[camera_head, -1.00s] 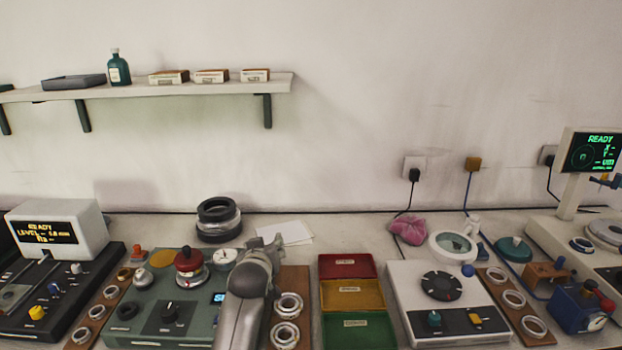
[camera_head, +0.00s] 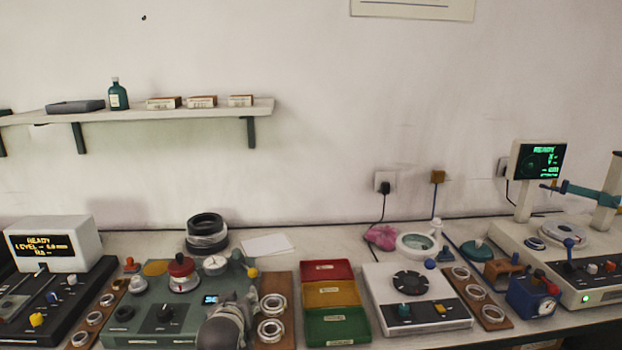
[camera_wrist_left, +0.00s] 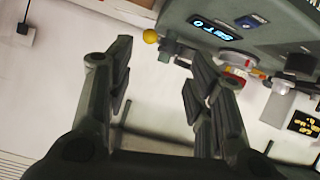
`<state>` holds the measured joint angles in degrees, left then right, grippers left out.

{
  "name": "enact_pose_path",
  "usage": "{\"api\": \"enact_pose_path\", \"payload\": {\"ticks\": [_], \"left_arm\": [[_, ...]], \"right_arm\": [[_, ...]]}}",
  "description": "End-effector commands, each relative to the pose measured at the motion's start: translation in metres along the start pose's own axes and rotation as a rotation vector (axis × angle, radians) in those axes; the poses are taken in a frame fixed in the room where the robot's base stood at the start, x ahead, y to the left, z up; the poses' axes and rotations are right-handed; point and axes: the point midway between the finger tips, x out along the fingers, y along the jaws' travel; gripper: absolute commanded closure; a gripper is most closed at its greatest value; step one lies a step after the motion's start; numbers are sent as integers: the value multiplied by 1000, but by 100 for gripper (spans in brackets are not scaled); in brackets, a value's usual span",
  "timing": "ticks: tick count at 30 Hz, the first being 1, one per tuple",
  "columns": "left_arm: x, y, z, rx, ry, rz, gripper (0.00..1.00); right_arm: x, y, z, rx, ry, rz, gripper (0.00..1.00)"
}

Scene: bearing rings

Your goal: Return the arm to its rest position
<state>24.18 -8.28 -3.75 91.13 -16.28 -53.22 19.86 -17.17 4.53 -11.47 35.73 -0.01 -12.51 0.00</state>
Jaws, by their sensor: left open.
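My left arm shows in the head view as a grey rounded part (camera_head: 226,328) at the bottom edge, in front of the green tester (camera_head: 150,312) and left of a brown board with rings (camera_head: 272,336). In the left wrist view my left gripper (camera_wrist_left: 156,72) has its two dark fingers spread wide apart, with nothing between them. The green tester with its lit display also shows in the wrist view (camera_wrist_left: 270,32), beyond the fingers. My right gripper is in neither view.
Red, yellow and green bins (camera_head: 328,295) stand right of the ring board. A white device with a black dial (camera_head: 420,300) is further right. A black ring stack (camera_head: 206,232) stands behind the tester. A wall shelf (camera_head: 180,112) is above. White paper (camera_head: 268,244) lies behind.

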Motion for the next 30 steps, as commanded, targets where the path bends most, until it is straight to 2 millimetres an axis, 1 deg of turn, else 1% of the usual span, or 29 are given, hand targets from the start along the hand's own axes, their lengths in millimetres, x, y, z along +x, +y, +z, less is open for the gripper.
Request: {"api": "enact_pose_path", "payload": {"ticks": [1,5,7,11,12,14,15,17,18,20,21,24,30], "left_arm": [[-4,-6,12,7,-20,-6,51],[-16,-22,43,26,-73,-20,51],[-25,-31,61,40,-108,-28,51],[-50,-53,105,75,-192,-42,51],[-61,-60,123,90,-228,-45,51],[-81,-72,149,116,-284,-49,51],[-96,-79,166,135,-323,-48,51],[-121,-90,191,164,-383,-47,51],[-137,-95,206,183,-423,-42,51],[-163,-103,227,213,-481,-34,51],[-179,-106,238,231,-515,-27,51],[-214,-114,260,270,-589,-8,51],[-268,-122,288,330,-699,27,51]], "right_arm": [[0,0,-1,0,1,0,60],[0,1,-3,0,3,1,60],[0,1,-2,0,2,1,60],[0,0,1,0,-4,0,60],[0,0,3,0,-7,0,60],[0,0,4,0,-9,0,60],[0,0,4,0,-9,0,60],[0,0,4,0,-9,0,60],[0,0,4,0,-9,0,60],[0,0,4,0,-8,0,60],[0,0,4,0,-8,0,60],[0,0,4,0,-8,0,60],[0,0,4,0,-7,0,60]]}}
